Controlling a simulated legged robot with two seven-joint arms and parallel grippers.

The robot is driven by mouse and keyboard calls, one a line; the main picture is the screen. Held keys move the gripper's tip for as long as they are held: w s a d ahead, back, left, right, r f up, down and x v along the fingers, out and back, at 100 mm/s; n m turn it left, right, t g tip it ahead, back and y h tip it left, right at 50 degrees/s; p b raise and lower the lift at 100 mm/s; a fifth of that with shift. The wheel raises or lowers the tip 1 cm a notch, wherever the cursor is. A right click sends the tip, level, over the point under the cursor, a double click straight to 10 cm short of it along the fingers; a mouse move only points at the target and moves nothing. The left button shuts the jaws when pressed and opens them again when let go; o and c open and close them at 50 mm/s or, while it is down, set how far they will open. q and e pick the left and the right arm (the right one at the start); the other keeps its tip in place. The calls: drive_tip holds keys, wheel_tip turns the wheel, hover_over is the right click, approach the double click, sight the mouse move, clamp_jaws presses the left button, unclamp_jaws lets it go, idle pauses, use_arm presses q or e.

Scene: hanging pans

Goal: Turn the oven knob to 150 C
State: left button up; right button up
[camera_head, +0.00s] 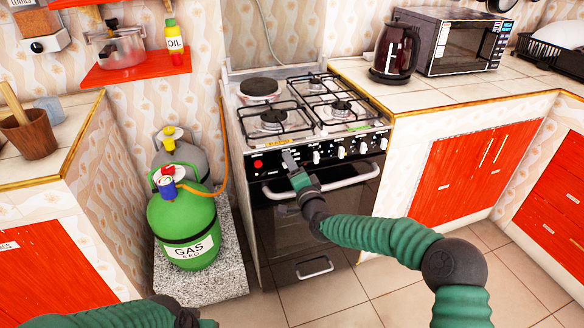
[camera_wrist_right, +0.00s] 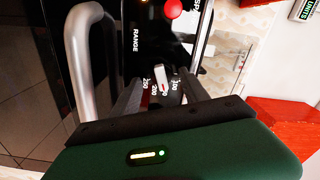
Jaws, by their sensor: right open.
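The oven knob (camera_wrist_right: 160,82) is a pale knob with numbers around it in the right wrist view; 250, 200 and 100 are readable. The number 150 is not clearly readable. My right gripper (camera_wrist_right: 163,92) is open, with one finger on each side of the knob; contact cannot be told.
A silver door handle (camera_head: 345,182) runs just below the panel, close to my right gripper. A red button (camera_head: 258,164) and several white knobs (camera_head: 340,152) share the panel. A green gas bottle (camera_head: 184,228) with an orange hose stands left of the oven. Floor in front is clear.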

drive_tip(key=p+v, duration=0.3)
drive_tip(key=v, duration=1.3)
drive_tip(key=shift+s+p, duration=0.35)
drive_tip(key=shift+s, duration=0.05)
drive_tip(key=shift+d, duration=0.1)
